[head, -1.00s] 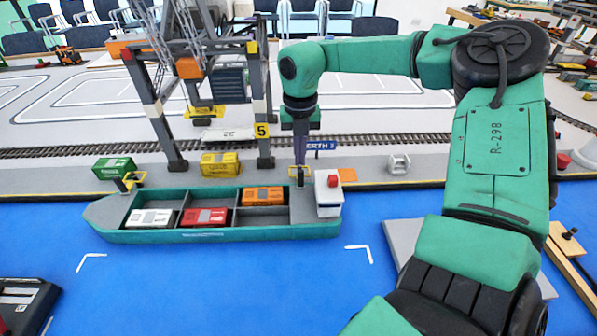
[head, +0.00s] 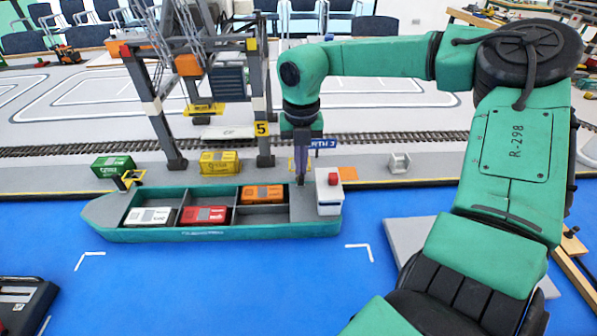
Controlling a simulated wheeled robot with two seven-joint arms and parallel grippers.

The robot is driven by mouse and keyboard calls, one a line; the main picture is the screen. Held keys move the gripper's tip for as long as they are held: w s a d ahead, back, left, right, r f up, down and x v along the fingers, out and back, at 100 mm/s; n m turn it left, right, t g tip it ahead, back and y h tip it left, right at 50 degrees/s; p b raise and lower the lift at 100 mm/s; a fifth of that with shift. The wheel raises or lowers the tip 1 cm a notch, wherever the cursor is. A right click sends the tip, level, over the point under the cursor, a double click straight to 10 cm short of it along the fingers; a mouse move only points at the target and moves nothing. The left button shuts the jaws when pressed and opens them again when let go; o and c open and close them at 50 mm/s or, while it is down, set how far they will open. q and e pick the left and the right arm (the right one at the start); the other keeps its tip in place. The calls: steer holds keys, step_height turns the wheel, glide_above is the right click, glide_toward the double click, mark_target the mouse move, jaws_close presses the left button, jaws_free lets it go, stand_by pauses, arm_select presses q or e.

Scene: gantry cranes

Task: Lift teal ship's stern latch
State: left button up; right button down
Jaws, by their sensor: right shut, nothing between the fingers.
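The teal ship (head: 215,235) lies along the quay on the blue surface, its stern to the right with a small white cabin (head: 330,197). My right gripper (head: 301,180) points down at the stern deck beside the cabin. It is shut and empty. A bit of yellow, seemingly the stern latch (head: 291,165), shows at the left of its fingers. The fingers hide most of that latch, so I cannot tell whether they touch it or how it stands. A yellow latch with a dark post (head: 130,179) shows at the bow. My left gripper is not in view.
White, red (head: 205,215) and orange (head: 262,194) containers sit in the hold. Green and yellow (head: 220,163) containers stand on the quay behind. A gantry crane (head: 263,110) rises close left of my right gripper. Blue surface in front of the ship is free.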

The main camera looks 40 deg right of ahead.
steer(key=shift+s+a+f+b, duration=0.5)
steer(key=shift+s+f+b, duration=0.15)
steer(key=shift+s+b, duration=0.05)
steer(key=shift+s+a+f+b, duration=0.5)
steer(key=shift+s+f+b, duration=0.1)
steer(key=shift+s+b, duration=0.05)
step_height(320, 180, up, 10)
steer(key=s+a+p, duration=0.1)
steer(key=s+p, duration=0.1)
steer(key=p, duration=0.4)
steer(key=shift+s+a, duration=0.2)
steer(key=shift+a, duration=0.2)
steer(key=shift+r, duration=0.1)
stand_by(0.3)
